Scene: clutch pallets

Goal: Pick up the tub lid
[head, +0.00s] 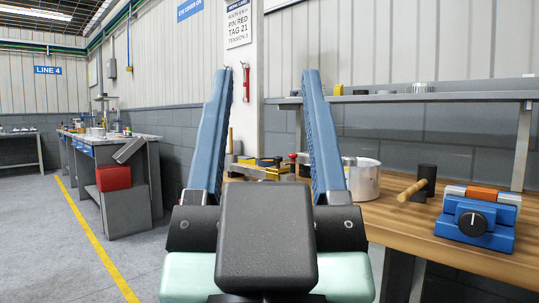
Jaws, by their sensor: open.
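No separate tub lid can be made out for sure.
The wooden bench (398,222) runs along the right, with a wooden-handled mallet (416,188) and a blue device with a black knob (477,222). Small parts crowd the bench behind my fingers. A shelf (450,97) hangs above. Open floor (45,240) lies left.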

